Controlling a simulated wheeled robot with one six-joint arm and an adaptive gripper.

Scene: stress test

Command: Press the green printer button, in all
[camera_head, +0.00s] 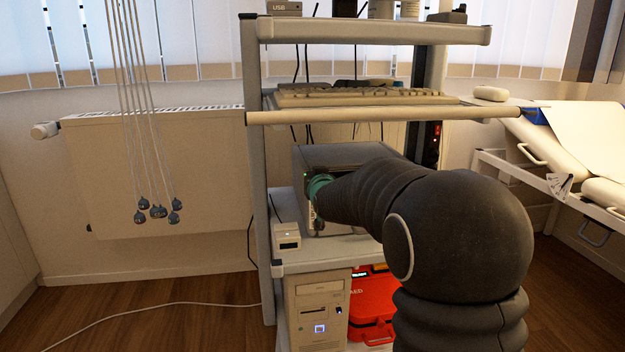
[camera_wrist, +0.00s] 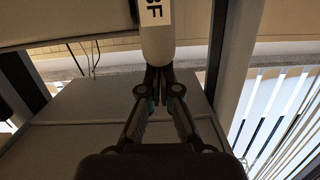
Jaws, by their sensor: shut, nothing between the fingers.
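The printer appears to be the grey box (camera_head: 345,154) on the middle shelf in the head view. My arm covers much of its front. A tiny green spot (camera_head: 307,169) shows near the box's left front edge; I cannot tell if it is the button. In the head view my wrist is at the box's front, and the fingers are mostly hidden. In the wrist view my gripper (camera_wrist: 163,78) is shut and empty. Its tips are at the end of a pale rounded piece (camera_wrist: 157,40) marked with dark letters; I cannot tell if they touch. No green button is clear there.
A keyboard shelf (camera_head: 380,115) overhangs the box, and an upright post (camera_head: 254,150) stands at its left. A small white device (camera_head: 287,237) sits left of my wrist. A computer tower (camera_head: 318,310) and a red case (camera_head: 372,303) are below. Cables (camera_head: 150,150) hang at left.

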